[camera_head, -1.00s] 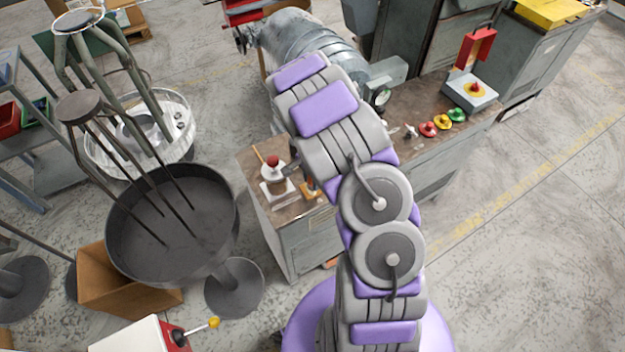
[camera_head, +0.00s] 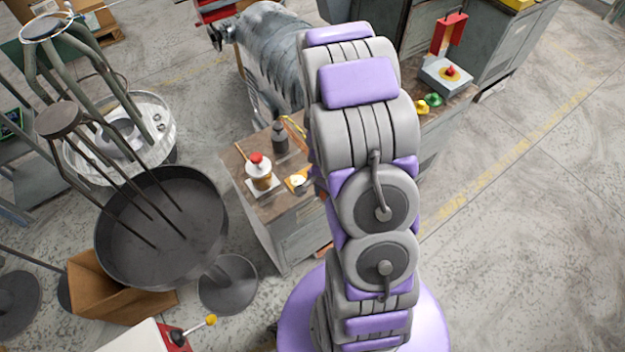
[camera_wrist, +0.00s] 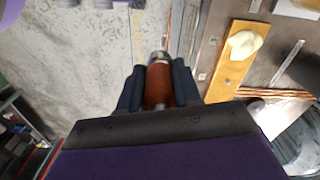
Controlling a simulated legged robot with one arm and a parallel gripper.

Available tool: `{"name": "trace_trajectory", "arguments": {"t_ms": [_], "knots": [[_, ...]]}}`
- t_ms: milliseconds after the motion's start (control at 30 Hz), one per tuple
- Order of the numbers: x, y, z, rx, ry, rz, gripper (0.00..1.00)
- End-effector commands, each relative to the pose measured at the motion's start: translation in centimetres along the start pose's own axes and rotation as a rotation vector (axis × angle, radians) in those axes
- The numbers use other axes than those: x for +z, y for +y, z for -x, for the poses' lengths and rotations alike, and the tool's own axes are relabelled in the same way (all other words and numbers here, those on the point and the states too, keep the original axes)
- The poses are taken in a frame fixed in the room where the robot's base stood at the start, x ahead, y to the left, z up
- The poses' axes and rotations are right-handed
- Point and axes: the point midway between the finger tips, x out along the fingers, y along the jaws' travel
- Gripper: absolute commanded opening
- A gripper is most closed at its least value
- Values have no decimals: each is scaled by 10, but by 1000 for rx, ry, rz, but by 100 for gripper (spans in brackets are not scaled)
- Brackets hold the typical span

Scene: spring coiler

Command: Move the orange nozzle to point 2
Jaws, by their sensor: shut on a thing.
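The orange nozzle (camera_wrist: 158,90) is a red-orange cylinder with a grey metal tip. In the wrist view it sits between the two dark fingers of my gripper (camera_wrist: 158,82), which is shut on it. The nozzle appears held above the floor near the workbench edge. In the head view my arm hides both gripper and nozzle. I cannot make out a mark for point 2 in either view.
The workbench (camera_head: 236,168) carries a red-capped white container (camera_head: 259,172), a dark bottle (camera_head: 280,138) and a yellow-orange plate (camera_head: 298,181). Yellow (camera_head: 421,106) and green (camera_head: 433,99) pieces and a control box (camera_head: 447,76) lie right of my arm. Right-hand floor is clear.

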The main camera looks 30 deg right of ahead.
Motion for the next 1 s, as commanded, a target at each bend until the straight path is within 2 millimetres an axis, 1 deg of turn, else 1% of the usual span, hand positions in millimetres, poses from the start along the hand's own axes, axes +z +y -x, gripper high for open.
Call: {"name": "trace_trajectory", "arguments": {"t_ms": [100,200,300,800,1000], "knots": [[2,15,2,0,-3,-4,0],[4,23,3,2,-1,-2,0],[4,26,7,1,0,0,0],[4,27,50,0,0,-1,0],[4,27,50,0,-1,-1,0]]}}
